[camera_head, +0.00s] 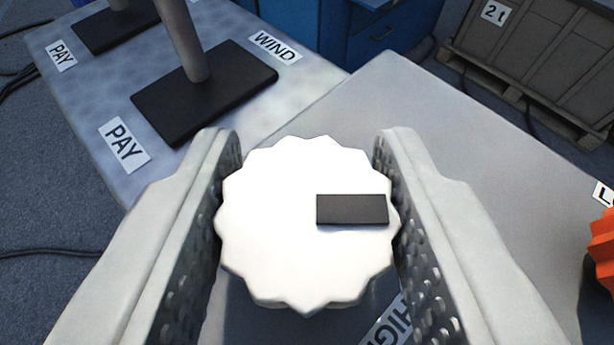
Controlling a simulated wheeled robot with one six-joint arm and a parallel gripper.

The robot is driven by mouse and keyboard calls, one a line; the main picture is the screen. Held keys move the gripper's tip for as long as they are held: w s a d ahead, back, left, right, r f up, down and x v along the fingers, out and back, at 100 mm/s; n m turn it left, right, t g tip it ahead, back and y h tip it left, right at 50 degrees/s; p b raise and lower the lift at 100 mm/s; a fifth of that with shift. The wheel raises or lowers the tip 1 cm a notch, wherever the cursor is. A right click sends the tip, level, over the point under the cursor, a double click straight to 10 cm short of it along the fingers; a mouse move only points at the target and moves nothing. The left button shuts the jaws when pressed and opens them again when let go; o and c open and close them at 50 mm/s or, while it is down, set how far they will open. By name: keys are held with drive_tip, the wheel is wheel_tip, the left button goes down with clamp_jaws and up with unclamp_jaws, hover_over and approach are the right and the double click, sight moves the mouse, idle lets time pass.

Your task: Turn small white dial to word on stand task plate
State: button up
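The small white dial (285,215) has a scalloped rim and fills the middle of the view. A dark rectangular mark (352,209) on its face points right. My gripper (308,215) straddles the dial, with one perforated finger against its left rim and the other against its right rim. Below the dial, a label reading "HIGH" (384,325) shows in part; the right finger and the frame edge hide some of it. Other words around the dial are hidden. No task plate is readable in this view.
A grey panel (420,130) surrounds the dial. An orange knob (603,245) is at the right edge beside a cut-off label. At upper left, a lever (183,40) rises from a dark base between "PAY" (124,146) and "WIND" (275,47) labels. A crate marked "2 t" (545,50) stands behind.

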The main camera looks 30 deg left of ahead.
drive_tip(key=shift+m+t+h, duration=0.3)
drive_tip(key=shift+m, duration=0.1)
drive_tip(key=shift+m+t+h, duration=0.5)
drive_tip(key=shift+m+h, duration=1.4)
drive_tip(key=shift+h, duration=0.3)
drive_tip(key=shift+m+g+h, duration=0.3)
drive_tip(key=shift+m+h, duration=1.5)
drive_tip(key=shift+h, duration=0.3)
drive_tip(key=shift+m+h, duration=0.5)
drive_tip(key=shift+h, duration=0.1)
drive_tip(key=o, duration=1)
drive_tip(key=v, duration=1.7)
drive_tip(key=shift+r, duration=0.2)
drive_tip(key=shift+s, duration=0.1)
